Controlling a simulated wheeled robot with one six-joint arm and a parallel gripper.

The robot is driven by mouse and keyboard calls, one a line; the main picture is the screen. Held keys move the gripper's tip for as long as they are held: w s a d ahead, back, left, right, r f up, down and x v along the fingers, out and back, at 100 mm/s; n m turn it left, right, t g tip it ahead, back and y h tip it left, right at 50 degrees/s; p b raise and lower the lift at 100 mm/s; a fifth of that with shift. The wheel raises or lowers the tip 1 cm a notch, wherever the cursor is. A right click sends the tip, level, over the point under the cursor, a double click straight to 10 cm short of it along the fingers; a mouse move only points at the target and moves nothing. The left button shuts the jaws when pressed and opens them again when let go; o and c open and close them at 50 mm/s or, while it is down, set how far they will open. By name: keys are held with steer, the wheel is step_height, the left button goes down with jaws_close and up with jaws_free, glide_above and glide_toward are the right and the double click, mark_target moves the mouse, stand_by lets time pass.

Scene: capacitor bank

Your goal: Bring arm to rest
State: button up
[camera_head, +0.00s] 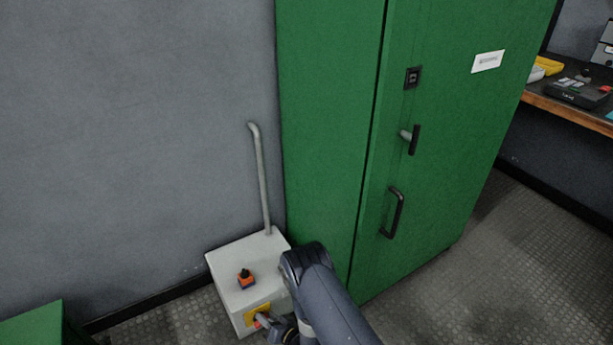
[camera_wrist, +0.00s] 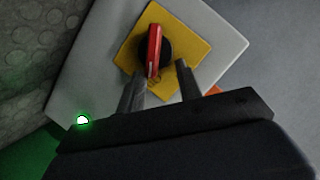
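My arm reaches in from the bottom of the head view and bends down in front of a pale grey box (camera_head: 240,265). My gripper (camera_wrist: 159,70) is open, its two fingers apart in the wrist view. The fingertips point at a red rotary handle (camera_wrist: 154,50) on a black round base, fixed to a yellow plate (camera_wrist: 185,50) on the box front. The handle stands just ahead of and between the fingertips; I see no grip on it. In the head view my arm partly hides the plate (camera_head: 251,313).
A tall green cabinet (camera_head: 320,120) with black handles stands right beside the box. A workbench (camera_head: 570,108) stands at the far right. Floor is open at lower right.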

steer(key=shift+s+a+r+n+h, duration=0.15)
steer(key=shift+n+h, duration=0.25)
steer(key=shift+n, duration=0.2)
